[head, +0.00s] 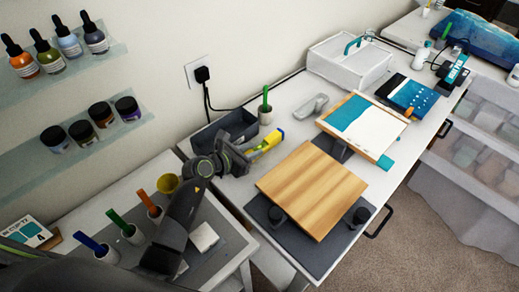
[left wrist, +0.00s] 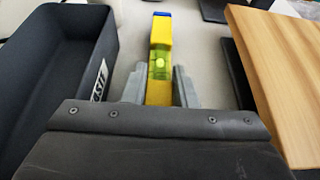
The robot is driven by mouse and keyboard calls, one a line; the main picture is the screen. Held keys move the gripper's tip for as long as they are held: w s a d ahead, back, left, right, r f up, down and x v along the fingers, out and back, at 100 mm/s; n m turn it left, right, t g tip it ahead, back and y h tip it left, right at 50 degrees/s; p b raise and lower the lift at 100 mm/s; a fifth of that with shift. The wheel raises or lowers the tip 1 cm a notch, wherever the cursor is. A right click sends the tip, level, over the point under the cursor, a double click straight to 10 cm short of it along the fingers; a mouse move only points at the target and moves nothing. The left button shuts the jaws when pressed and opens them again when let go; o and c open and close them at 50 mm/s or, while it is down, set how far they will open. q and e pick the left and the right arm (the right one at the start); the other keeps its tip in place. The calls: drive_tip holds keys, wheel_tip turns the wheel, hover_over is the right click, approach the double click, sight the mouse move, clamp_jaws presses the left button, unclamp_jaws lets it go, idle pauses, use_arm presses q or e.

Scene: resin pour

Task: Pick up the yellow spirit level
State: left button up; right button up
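The yellow spirit level (head: 266,145) lies at the front of the white bench, between the dark open bin and the wooden board. In the left wrist view the level (left wrist: 160,68) runs away from me, with a green vial window and a blue far end. My left gripper (head: 243,157) is at its near end. In the left wrist view the grey fingers (left wrist: 160,88) flank the level and appear to touch both sides. I cannot tell whether it is clear of the bench. My right gripper is not in view.
The dark bin (left wrist: 55,60) stands close on the left, the wooden board (head: 311,188) close on the right over a dark mat. A cup with a green tool (head: 265,112) and a grey object (head: 311,106) stand behind. Bottle shelves (head: 70,65) hang at left.

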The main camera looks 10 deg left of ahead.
use_arm(q)
clamp_jaws()
drive_tip(key=shift+r, duration=0.15)
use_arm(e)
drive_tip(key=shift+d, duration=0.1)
